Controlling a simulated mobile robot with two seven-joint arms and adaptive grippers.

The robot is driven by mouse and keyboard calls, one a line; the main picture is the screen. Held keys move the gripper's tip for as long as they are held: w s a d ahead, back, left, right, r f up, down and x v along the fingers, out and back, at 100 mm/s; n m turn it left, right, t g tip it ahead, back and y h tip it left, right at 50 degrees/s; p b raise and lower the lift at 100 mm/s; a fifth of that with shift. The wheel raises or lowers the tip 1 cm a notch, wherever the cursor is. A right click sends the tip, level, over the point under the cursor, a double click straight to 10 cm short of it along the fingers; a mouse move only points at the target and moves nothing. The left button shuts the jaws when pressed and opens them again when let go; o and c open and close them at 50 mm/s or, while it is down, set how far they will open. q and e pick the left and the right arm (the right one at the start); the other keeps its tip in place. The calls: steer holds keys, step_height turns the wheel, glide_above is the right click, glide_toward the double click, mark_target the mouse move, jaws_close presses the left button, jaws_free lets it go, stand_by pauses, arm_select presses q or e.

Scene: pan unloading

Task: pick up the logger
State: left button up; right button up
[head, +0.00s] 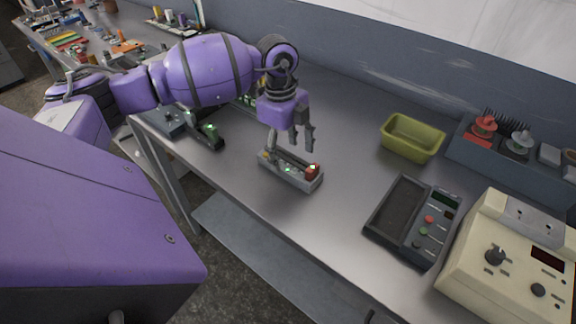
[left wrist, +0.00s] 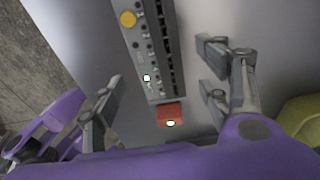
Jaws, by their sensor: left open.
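The logger looks to be the small grey box (head: 290,176) on the bench near its front edge. It has a yellow knob, a green light and a red block at one end. In the left wrist view the box (left wrist: 156,60) lies between the fingers, with the red block nearest to me. My left gripper (head: 291,142) is open and empty, pointing down above the box, with its fingers apart from it. It also shows in the left wrist view (left wrist: 160,85), one finger on each side of the box. My right gripper is not in view.
A yellow-green tray (head: 412,139) stands to the right. A dark panel with buttons (head: 412,221) and a cream instrument (head: 512,262) are at the right front. A grey rack with red and white spools (head: 515,150) is at the back right. A black device (head: 207,136) lies left of the box.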

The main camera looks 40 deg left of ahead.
mark_target(289, 162)
arm_select(q)
step_height(289, 162, down, 4)
steer(key=shift+d+r, duration=0.1)
steer(key=shift+d, duration=0.05)
steer(key=shift+s, duration=0.1)
steer(key=shift+c, duration=0.5)
steer(key=c, duration=1.4)
steer(key=shift+r, duration=0.15)
